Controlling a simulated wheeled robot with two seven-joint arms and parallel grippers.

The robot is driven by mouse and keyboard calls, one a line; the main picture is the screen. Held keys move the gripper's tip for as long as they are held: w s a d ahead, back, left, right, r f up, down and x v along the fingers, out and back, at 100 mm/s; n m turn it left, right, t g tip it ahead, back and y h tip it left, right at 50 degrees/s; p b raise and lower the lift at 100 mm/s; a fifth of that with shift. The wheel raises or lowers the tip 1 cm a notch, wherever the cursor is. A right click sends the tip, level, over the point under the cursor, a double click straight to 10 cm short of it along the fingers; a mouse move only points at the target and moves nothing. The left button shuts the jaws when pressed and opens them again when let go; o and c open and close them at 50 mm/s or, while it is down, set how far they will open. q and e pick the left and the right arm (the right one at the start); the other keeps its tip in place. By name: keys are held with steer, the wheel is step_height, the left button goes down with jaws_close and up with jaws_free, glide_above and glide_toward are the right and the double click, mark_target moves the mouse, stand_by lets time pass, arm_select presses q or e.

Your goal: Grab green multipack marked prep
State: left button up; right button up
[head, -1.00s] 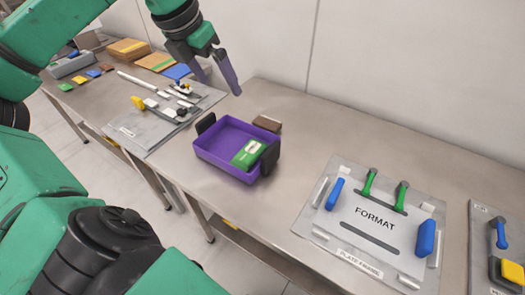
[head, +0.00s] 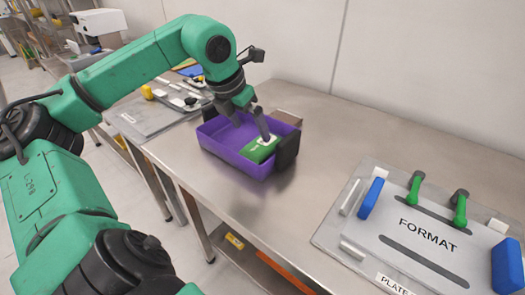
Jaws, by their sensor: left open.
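The green multipack (head: 259,153) lies inside the purple bin (head: 222,153), towards its right end. A white label shows on its top, but I cannot read the marking. My left gripper (head: 251,130) is open and points down into the bin. One fingertip is over the pack's label area and the other is further left, above the bin's interior. I cannot tell whether either finger touches the pack.
The bin has a black handle block (head: 287,149) at its right end. A brown block (head: 288,118) sits behind it. A FORMAT plate (head: 405,240) with green and blue handles lies at the right. Bare table separates it from the bin.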

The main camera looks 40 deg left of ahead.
mark_target(260, 144)
arm_select(q)
steer(key=x, duration=0.2)
steer(key=shift+w+f, duration=0.2)
steer(key=shift+f, duration=0.05)
steer(key=p+x, duration=0.2)
steer(key=x, duration=0.2)
steer(key=shift+w+d+f+p, duration=0.1)
steer(key=shift+f+p, duration=0.05)
steer(key=shift+p, duration=0.15)
steer(key=shift+w+f, duration=0.2)
steer(key=shift+f, duration=0.15)
steer(key=c, duration=1.3)
